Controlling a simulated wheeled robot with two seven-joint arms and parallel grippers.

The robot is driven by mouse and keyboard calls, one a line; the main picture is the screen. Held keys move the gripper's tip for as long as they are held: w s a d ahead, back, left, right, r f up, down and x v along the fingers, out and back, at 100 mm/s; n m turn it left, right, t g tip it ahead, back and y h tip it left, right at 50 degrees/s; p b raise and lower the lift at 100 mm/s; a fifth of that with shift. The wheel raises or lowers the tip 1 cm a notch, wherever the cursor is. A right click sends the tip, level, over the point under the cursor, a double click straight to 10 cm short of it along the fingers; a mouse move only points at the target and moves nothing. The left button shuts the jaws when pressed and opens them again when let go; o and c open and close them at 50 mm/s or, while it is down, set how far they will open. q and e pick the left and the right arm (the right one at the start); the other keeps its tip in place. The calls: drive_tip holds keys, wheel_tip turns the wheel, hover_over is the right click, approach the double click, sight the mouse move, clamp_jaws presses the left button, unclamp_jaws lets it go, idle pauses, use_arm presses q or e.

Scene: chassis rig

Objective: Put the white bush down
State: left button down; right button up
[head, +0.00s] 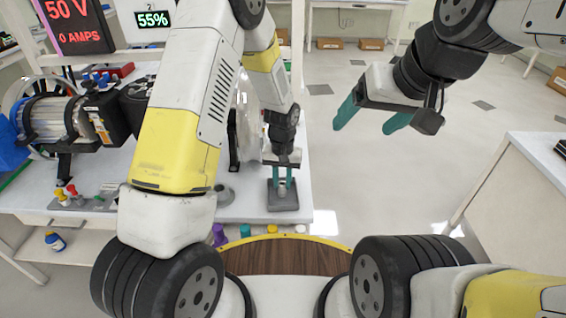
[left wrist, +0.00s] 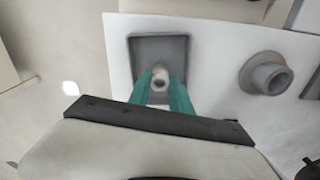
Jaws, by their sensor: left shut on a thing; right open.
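The white bush (left wrist: 160,85) is a small pale ring-shaped part held between the green fingertips of my left gripper (left wrist: 160,96). In the left wrist view it shows over a square grey tray (left wrist: 178,45) with a raised rim. In the head view my left gripper (head: 282,178) points down at this tray (head: 283,205) near the front right corner of the bench, with the bush mostly hidden between the fingers. I cannot tell whether the bush touches the tray floor. My right gripper (head: 372,122) is open and empty, raised over the floor on the right.
A grey round holder (left wrist: 266,74) stands beside the tray on the white bench (head: 245,205). Motor-like equipment (head: 55,118), red and yellow pegs (head: 68,192) and a voltage display (head: 75,22) are at the left. Several coloured caps (head: 245,230) line the wooden shelf's far edge.

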use_arm(q)
drive_tip(key=shift+f, duration=0.1)
drive_tip(key=c, duration=1.2)
unclamp_jaws()
wheel_tip(320, 180, up, 12)
wheel_tip(320, 180, up, 10)
drive_tip(key=t+h, duration=0.1)
hover_over(282, 184)
drive_tip(key=s+a, duration=0.3)
drive_tip(key=a, duration=0.1)
drive_tip(key=s+a+r+t, duration=0.1)
drive_tip(key=s+a+r, duration=0.2)
drive_tip(key=s+r, duration=0.1)
drive_tip(key=s+a+r+t, duration=0.2)
drive_tip(key=s+a+r, duration=0.1)
drive_tip(key=s, duration=0.4)
drive_tip(key=s+a+r+n+t+h, duration=0.1)
drive_tip(key=s+a+r+t, duration=0.1)
drive_tip(key=s+r, duration=0.3)
drive_tip(key=shift+s+a+r, duration=0.4)
drive_tip(key=shift+s+a, duration=0.1)
